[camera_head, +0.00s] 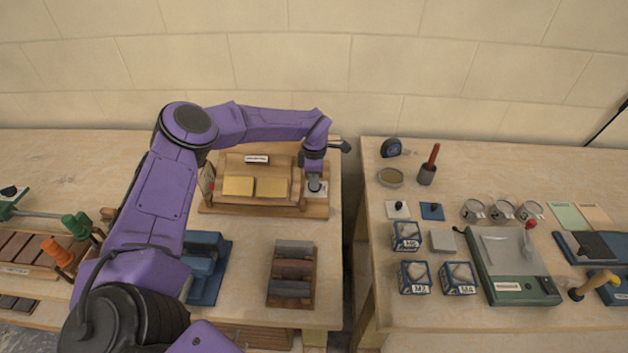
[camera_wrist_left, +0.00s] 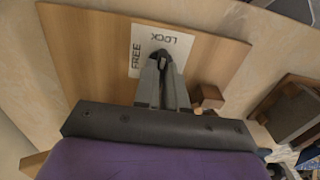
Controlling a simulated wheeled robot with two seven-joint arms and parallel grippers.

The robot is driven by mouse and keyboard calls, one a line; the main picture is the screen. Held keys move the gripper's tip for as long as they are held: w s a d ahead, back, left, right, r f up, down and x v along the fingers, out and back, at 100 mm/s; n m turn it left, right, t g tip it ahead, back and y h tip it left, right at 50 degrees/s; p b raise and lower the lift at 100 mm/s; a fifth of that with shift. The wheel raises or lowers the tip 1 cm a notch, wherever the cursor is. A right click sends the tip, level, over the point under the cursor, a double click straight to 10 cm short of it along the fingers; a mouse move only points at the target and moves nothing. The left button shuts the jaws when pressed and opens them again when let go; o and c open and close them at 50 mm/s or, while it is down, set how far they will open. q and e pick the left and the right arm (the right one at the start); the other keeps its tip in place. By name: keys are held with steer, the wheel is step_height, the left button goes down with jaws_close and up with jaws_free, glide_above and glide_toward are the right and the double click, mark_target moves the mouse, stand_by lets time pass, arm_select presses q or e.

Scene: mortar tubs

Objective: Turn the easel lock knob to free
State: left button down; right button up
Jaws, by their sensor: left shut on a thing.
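The wooden easel (camera_head: 225,209) stands at the back of the left table with two yellow blocks (camera_head: 271,188) on it. My left gripper (camera_head: 315,184) reaches down to the white label plate at the easel's right end. In the left wrist view the plate (camera_wrist_left: 175,43) carries the words FREE and LOCK. My left gripper (camera_wrist_left: 166,62) is shut on the dark lock knob (camera_wrist_left: 152,54), which shows only in part between the fingertips. Which word the knob points to I cannot tell. My right gripper is not in view.
A wooden rack of grey blocks (camera_head: 291,274) and a blue tool (camera_head: 207,262) stand in front of the easel. A gap separates the tables. The right table holds tins, labelled boxes and a green tray (camera_head: 511,265).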

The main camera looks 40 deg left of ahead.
arm_select(q)
steer(key=n+b, duration=0.1)
steer(key=b, duration=0.1)
steer(key=n+b, duration=0.1)
steer(key=n, duration=0.1)
steer(key=shift+d+f+b, duration=0.1)
steer(key=shift+f+b, duration=0.25)
steer(key=shift+b, duration=0.05)
steer(key=n+b, duration=0.3)
steer(key=n, duration=0.2)
steer(key=shift+s, duration=0.1)
steer(key=n+b, duration=0.4)
steer(key=n, duration=0.1)
steer(key=shift+b, duration=0.3)
steer(key=shift+r+n+b, duration=0.15)
steer(key=shift+n+b, duration=0.6)
steer(key=shift+n, duration=0.45)
steer(key=shift+r+n+b, duration=0.1)
steer(key=shift+n+b, duration=0.65)
steer(key=shift+n, duration=0.45)
steer(key=c, duration=1.2)
jaws_free()
steer(key=shift+w, duration=0.2)
step_height(320, 180, up, 10)
steer(key=shift+r, duration=0.25)
